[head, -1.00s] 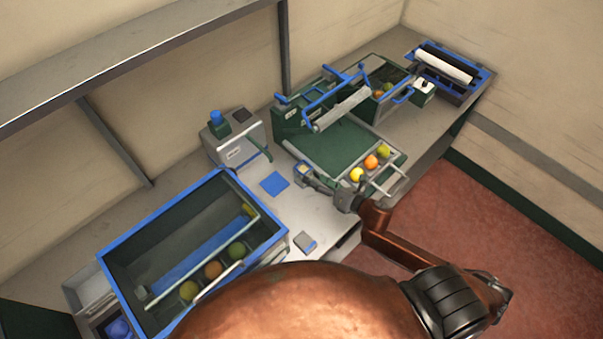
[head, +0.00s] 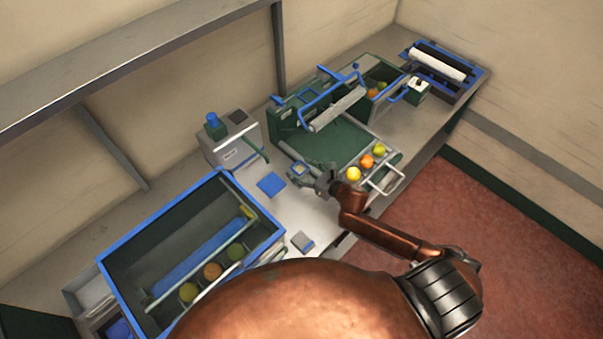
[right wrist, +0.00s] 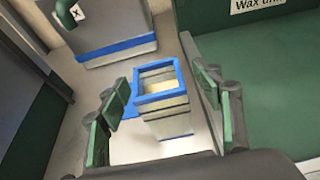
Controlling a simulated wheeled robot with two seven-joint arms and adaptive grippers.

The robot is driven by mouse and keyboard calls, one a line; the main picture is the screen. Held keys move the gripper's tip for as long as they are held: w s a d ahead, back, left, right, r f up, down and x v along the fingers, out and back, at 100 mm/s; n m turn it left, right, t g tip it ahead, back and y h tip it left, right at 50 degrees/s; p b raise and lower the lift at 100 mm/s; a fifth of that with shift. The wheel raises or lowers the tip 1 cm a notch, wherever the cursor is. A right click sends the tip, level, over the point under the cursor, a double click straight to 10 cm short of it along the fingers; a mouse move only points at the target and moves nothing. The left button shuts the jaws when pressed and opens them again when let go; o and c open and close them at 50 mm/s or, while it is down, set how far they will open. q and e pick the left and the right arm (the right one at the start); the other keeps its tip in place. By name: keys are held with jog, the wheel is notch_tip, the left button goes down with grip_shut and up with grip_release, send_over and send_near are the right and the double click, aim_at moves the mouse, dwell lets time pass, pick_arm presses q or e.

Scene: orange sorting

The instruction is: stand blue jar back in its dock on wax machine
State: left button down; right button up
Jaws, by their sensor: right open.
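The blue jar, a square clear container with a blue rim and pale yellow contents, stands upright in the right wrist view (right wrist: 178,122). It is small in the head view (head: 299,169), beside the green wax machine (head: 331,141). In the right wrist view that machine (right wrist: 270,75) fills the right side, its label partly cut off. My right gripper (head: 306,177) is open, with its green-padded fingers (right wrist: 160,104) on either side of the jar. Gaps show between pads and jar. The jar's base and any dock under it are not clear. My left gripper is not in view.
A blue square pad (head: 271,185) lies on the bench left of the jar. Behind it is a grey machine with a blue-capped top (head: 230,147). A blue-rimmed bin (head: 190,210) with fruit is at the left. Several fruits sit near the wax machine's front bars (head: 378,182).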

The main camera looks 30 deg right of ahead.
jog(key=shift+w+a+f, duration=0.15)
jog(key=shift+w, duration=0.2)
jog(key=shift+c, duration=0.3)
jog(key=c, duration=1.5)
